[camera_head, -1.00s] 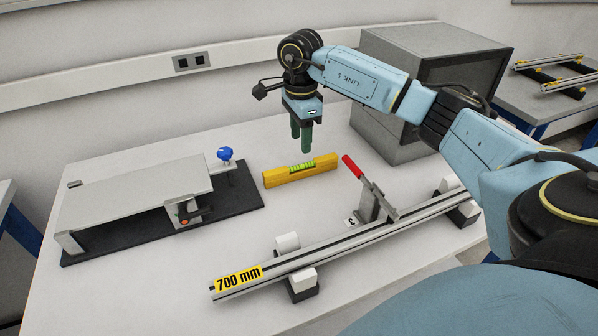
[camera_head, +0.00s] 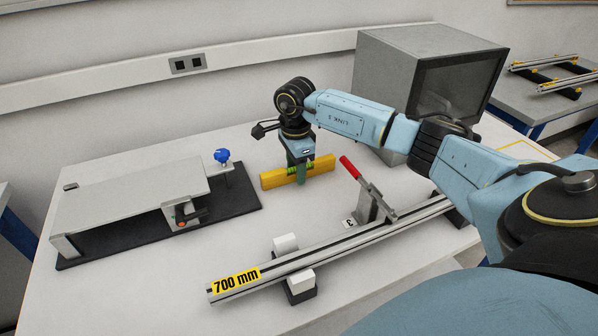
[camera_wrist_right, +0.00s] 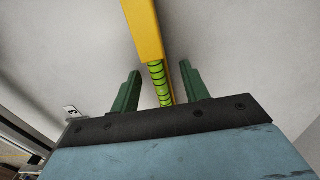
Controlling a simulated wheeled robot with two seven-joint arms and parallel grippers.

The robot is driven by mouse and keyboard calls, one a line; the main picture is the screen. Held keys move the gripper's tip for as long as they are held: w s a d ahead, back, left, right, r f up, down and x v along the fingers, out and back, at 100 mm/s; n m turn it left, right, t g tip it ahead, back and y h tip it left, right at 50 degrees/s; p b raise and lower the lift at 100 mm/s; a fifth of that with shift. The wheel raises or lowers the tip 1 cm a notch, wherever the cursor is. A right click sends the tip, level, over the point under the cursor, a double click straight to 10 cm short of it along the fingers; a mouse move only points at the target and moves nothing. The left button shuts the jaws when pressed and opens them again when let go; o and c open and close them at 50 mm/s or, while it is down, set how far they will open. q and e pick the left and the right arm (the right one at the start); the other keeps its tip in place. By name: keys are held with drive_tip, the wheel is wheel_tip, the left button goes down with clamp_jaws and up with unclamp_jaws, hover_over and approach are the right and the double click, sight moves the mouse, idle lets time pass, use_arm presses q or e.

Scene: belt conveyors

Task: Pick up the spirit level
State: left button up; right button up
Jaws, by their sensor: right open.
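The yellow spirit level (camera_head: 272,180) with a green vial stands on the white table between the grey fixture and the silver rail. My right gripper (camera_head: 300,176) is lowered over its middle, partly hiding the vial. In the right wrist view, the level (camera_wrist_right: 146,32) runs between the two green fingers of the right gripper (camera_wrist_right: 157,88), with its green vial (camera_wrist_right: 158,82) between them. The fingers are open, with a gap showing on each side of the level. My left gripper is not in view.
A grey plate fixture (camera_head: 130,200) with a blue knob (camera_head: 222,155) is at the left. A silver rail (camera_head: 335,248) marked 700 mm, with a red-handled clamp (camera_head: 351,168), lies in front. A large grey box (camera_head: 385,82) stands behind at the right.

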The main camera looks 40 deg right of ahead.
clamp_jaws()
